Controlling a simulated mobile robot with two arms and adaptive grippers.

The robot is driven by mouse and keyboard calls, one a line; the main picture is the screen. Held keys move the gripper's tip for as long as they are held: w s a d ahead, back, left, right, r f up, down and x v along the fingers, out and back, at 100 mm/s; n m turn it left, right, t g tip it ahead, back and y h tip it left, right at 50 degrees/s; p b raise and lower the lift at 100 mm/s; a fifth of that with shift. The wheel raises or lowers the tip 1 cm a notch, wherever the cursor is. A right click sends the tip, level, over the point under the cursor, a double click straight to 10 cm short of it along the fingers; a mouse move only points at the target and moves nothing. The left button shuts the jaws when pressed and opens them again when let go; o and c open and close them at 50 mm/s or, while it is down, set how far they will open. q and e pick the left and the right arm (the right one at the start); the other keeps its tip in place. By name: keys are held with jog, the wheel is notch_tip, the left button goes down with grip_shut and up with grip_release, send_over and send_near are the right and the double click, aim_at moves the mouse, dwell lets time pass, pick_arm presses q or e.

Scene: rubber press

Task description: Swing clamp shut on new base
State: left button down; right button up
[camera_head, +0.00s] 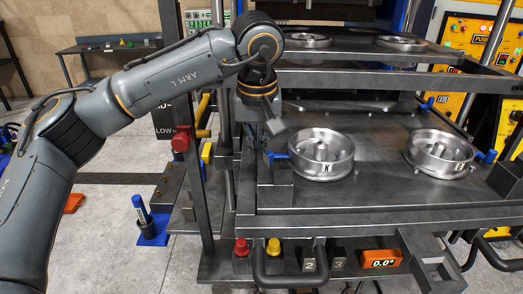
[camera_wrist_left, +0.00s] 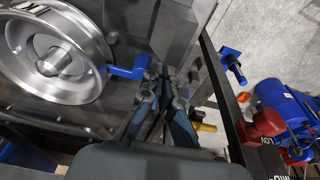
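Two round metal bases stand on the press's lower plate: the left base marked K (camera_head: 321,155) and a right base (camera_head: 438,153). A blue clamp (camera_head: 277,156) sits at the left side of base K. In the left wrist view the blue clamp (camera_wrist_left: 128,72) reaches from the rim of base K (camera_wrist_left: 55,55) toward my fingertips. My left gripper (camera_head: 274,126) points down just above and beside this clamp. In the left wrist view the left gripper's fingers (camera_wrist_left: 158,75) are drawn together with nothing seen between them; whether they touch the clamp is unclear. My right gripper is out of view.
Another blue clamp (camera_head: 488,156) stands right of the right base. An upper plate (camera_head: 355,48) carries more round metal parts. A press post (camera_head: 204,180) and a red knob (camera_head: 181,140) stand left of my wrist. Red and yellow buttons (camera_head: 273,247) line the front.

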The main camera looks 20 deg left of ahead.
pick_arm(q)
jog(key=shift+w+d+r+p, duration=0.1)
jog(key=shift+r+p, duration=0.35)
jog(key=shift+r, duration=0.3)
jog(key=shift+w+d+r+p, duration=0.1)
jog(key=shift+r+p, duration=0.3)
jog(key=shift+r, duration=0.35)
jog(key=shift+s+a+r+p, duration=0.15)
jog(key=shift+a+r+p, duration=0.3)
jog(key=shift+r, duration=0.25)
jog(key=shift+f, duration=0.1)
